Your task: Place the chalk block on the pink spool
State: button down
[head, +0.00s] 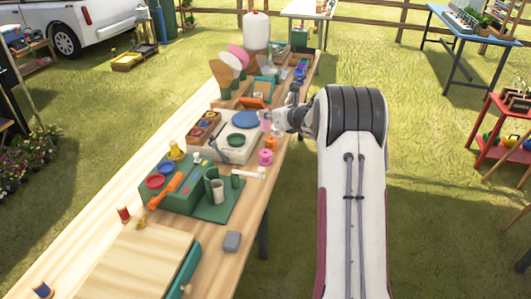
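A pink spool (265,157) stands on the wooden workbench (215,262) near its right edge, just below an orange spool (271,142) in the head view. My gripper (268,120) is above the spools in the picture, beside the blue round pad. It is small here and partly covered by my own arm, so its opening cannot be made out. A small pale pinkish thing (266,127) shows by the fingertips; I cannot tell whether it is held or is the chalk block. A grey block (232,242) lies on the bench's near right part.
A white board with a blue round pad (245,119) lies left of my gripper. A green stand with cups (200,196) and a white stick (250,173) are nearer. A wooden board (135,262) fills the near left. Bare bench surrounds the grey block.

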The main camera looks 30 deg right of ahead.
jog(key=shift+f, duration=0.15)
jog(key=shift+f, duration=3)
jog(key=shift+f, duration=1.85)
jog(key=shift+f, duration=0.1)
jog(key=c, duration=1.8)
grip_release()
jog(key=shift+c, duration=0.2)
send_near(267, 127)
jog(key=shift+s+f, duration=0.6)
jog(key=shift+s, duration=0.2)
jog(key=shift+s+f, duration=0.6)
jog(key=shift+s, duration=0.2)
